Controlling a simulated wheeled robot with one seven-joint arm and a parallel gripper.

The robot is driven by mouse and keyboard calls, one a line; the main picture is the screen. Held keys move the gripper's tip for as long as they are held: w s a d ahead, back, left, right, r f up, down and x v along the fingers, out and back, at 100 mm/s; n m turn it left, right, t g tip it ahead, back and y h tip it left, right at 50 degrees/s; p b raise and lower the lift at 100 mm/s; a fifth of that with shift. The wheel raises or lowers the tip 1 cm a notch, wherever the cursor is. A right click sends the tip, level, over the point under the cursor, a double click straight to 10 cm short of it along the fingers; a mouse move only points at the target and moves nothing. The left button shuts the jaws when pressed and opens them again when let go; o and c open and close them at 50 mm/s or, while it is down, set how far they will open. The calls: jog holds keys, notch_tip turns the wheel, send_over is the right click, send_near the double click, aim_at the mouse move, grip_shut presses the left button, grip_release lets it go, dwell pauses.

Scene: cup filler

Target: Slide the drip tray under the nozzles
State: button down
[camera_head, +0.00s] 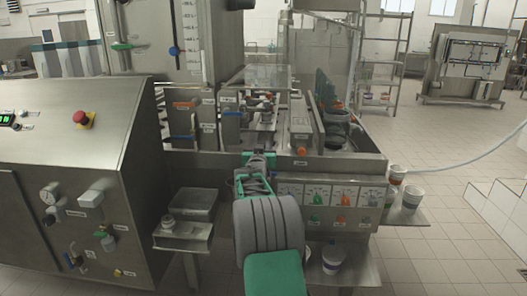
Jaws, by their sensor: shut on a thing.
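My gripper (257,160) reaches forward to the front edge of the filling machine (345,165), below the filler head. It is shut on a part at that edge, which looks like the front of the drip tray. The gripper and my arm hide most of this part, so its depth under the nozzles cannot be told. The nozzle area (264,108) is behind and above my gripper, inside the machine frame. The nozzles themselves are small and hard to make out.
A control cabinet (100,190) with a red button stands far left. A panel with coloured knobs (330,200) is right of my arm. Open tiled floor lies at right.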

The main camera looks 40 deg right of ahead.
jog(key=shift+s+d, duration=0.2)
jog(key=c, duration=1.3)
grip_release()
jog(key=shift+s+d, duration=0.1)
jog(key=shift+o, duration=0.8)
jog(key=shift+a, duration=0.2)
jog(key=v, duration=0.7)
jog(key=shift+s+a+b, duration=0.15)
jog(key=shift+a+b, duration=0.15)
jog(key=shift+b, duration=0.05)
